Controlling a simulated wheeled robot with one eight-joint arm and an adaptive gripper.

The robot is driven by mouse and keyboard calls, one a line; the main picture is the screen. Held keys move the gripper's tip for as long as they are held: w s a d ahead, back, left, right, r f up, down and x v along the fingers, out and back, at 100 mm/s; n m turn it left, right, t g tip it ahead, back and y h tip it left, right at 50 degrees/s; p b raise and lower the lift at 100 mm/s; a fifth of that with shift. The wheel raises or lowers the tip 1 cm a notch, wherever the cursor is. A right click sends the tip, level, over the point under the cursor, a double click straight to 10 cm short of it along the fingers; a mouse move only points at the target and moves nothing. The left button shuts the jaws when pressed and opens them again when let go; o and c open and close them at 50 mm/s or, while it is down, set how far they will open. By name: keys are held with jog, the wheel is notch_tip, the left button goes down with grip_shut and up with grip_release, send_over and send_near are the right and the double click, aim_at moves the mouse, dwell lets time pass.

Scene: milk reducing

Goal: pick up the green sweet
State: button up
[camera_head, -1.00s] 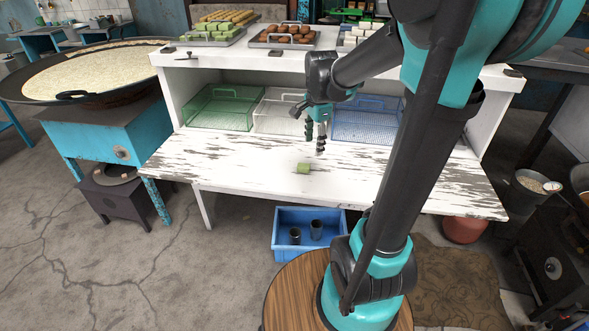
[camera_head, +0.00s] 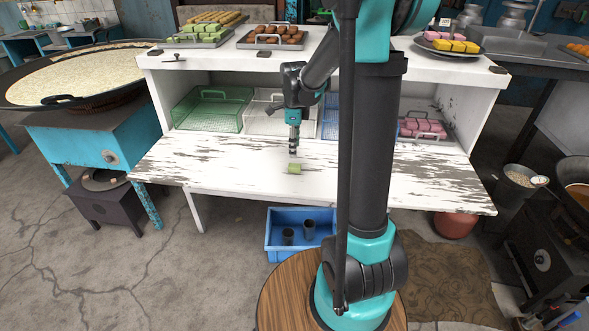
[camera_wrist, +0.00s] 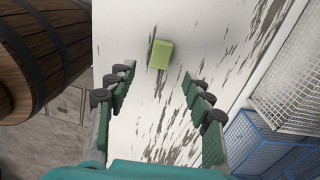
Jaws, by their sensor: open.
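The green sweet (camera_head: 294,169) is a small green block lying alone on the worn white tabletop (camera_head: 400,180). My gripper (camera_head: 293,152) is just above and behind it in the head view, pointing down. In the wrist view the sweet (camera_wrist: 161,55) lies ahead of the gap between the spread fingers of my gripper (camera_wrist: 158,80), nearer the top of the picture. The fingers are open with nothing between them. The sweet appears apart from both fingers.
Behind the sweet, under the shelf, stand a green basket (camera_head: 207,110), a white basket (camera_head: 262,122) and a blue basket (camera_head: 330,122). Trays of sweets (camera_head: 275,38) stand on the shelf above. The tabletop around the sweet is clear.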

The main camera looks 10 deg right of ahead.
aim_at(294, 166)
jog(key=shift+w+f, duration=0.1)
jog(key=shift+f, duration=3.8)
jog(key=shift+c, duration=0.3)
jog(key=c, duration=1.1)
jog(key=shift+r, duration=0.1)
